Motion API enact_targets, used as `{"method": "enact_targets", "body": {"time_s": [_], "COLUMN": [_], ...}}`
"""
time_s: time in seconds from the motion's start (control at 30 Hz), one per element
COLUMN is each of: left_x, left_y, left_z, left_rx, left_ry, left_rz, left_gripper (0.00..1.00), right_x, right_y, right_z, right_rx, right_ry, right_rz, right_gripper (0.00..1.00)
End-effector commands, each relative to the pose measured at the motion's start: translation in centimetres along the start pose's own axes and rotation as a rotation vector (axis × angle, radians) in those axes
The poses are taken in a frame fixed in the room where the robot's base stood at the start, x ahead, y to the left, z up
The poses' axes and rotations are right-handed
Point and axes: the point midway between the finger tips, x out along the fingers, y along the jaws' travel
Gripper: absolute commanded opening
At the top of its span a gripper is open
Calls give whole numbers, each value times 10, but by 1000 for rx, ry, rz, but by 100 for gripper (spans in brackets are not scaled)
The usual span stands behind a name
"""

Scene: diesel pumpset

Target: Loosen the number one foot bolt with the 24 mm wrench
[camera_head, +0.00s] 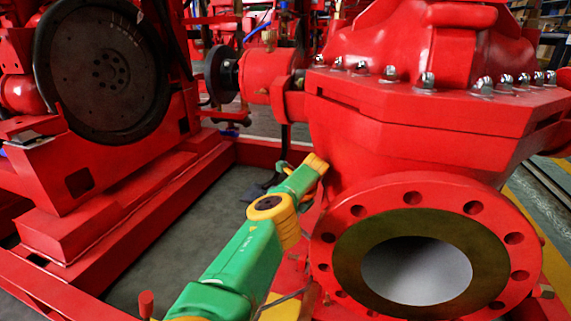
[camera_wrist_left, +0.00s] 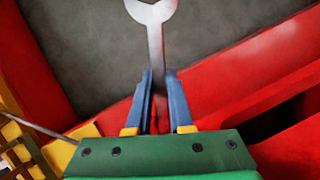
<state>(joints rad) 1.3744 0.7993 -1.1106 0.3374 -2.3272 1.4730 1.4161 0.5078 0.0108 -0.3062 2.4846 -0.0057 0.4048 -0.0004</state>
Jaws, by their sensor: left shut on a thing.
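The wrench (camera_wrist_left: 156,44) shows in the left wrist view as a grey metal shank with an open-ended head at the top edge. My left gripper (camera_wrist_left: 160,76) is shut on its shank between two blue fingers. The wrench head is over dark grey floor, left of a red beam. In the head view my green and yellow left arm reaches up beside the pump flange; its gripper and the wrench are hidden there. I cannot make out the number one foot bolt in either view. My right gripper is in neither view.
The red pump (camera_head: 405,128) with its round flange (camera_head: 328,240) stands close to the right of my left arm. A red engine with a dark flywheel (camera_head: 102,68) stands at the left on a red base frame (camera_head: 190,185). Grey floor shows inside the frame.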

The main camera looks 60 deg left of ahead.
Motion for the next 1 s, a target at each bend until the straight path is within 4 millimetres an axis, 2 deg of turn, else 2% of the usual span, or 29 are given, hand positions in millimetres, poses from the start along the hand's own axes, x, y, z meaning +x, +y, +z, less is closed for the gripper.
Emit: {"method": "enact_targets", "body": {"time_s": [0.63,1.0], "left_x": [13,13], "left_y": [0,0], "left_z": [-6,-6], "left_rx": [-1,0], "left_ry": [0,0], "left_rz": [1,0], "left_gripper": [0,0], "right_x": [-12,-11], "right_y": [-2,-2], "right_z": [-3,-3], "right_rx": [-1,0], "right_ry": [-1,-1], "right_rz": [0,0], "right_gripper": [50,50]}}
